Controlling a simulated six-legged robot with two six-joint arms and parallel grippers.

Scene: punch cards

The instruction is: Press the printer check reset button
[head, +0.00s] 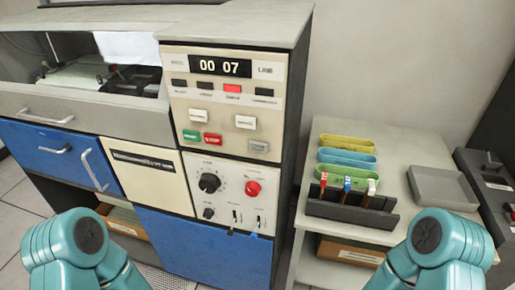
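The printer's control panel (228,104) stands upright left of centre in the head view, below a display (221,66) reading "00 07". A row under the display has one bright red indicator (233,88) among dark ones. Below sit two white buttons (199,114), (246,122), a green button (191,135), a red button (213,139) and a grey button (258,146). The labels are too small to read, so I cannot tell which is printer check reset. Teal links of both my arms show at the bottom corners; neither gripper is in view.
A lower panel holds a black knob (209,183) and a round red button (253,188). To the right, a side table (404,205) carries yellow, blue and green trays, a dark rack (352,208) and a grey tray (443,188). The space before the panel looks clear.

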